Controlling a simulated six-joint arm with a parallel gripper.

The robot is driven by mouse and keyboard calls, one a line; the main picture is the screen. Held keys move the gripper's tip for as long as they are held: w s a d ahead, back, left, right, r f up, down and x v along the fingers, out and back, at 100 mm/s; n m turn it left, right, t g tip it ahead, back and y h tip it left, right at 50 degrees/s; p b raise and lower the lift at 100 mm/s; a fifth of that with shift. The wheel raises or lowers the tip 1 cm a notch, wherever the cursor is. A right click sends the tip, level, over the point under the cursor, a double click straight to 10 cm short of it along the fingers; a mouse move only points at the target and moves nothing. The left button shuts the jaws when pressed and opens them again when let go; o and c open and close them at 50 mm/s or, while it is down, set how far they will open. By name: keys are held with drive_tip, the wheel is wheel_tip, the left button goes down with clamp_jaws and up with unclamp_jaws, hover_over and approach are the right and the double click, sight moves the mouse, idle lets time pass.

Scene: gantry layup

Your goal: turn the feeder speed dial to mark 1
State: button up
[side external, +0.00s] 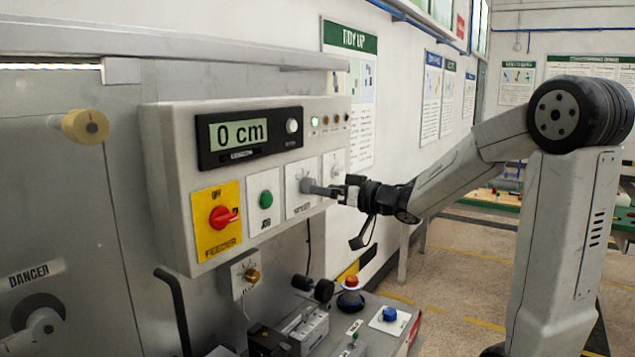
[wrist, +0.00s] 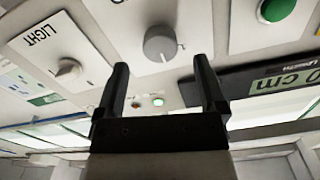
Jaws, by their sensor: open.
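The feeder speed dial (wrist: 160,43) is a round grey knob on a white plate, seen in the wrist view just ahead of my fingers. A pale pointer line shows near its lower edge; I cannot read which mark it points to. In the side view, the speed plate (side external: 296,205) is on the control box, with the dial partly hidden by my gripper. My gripper (side external: 322,190) reaches it from the right. In the wrist view my gripper (wrist: 161,68) is open, its two dark fingers apart, one to either side below the dial, with nothing between them.
A LIGHT knob (wrist: 68,69) sits beside the dial. A green button (side external: 266,199), a red FEEDER switch (side external: 222,216) and a display reading 0 cm (side external: 239,134) share the box. Below stands a bench with a red button (side external: 351,282) and blue button (side external: 389,314).

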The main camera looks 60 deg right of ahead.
sight(308, 186)
drive_tip(key=shift+w, duration=2.05)
clamp_jaws()
drive_tip(key=shift+n, duration=0.4)
drive_tip(key=n, duration=0.8)
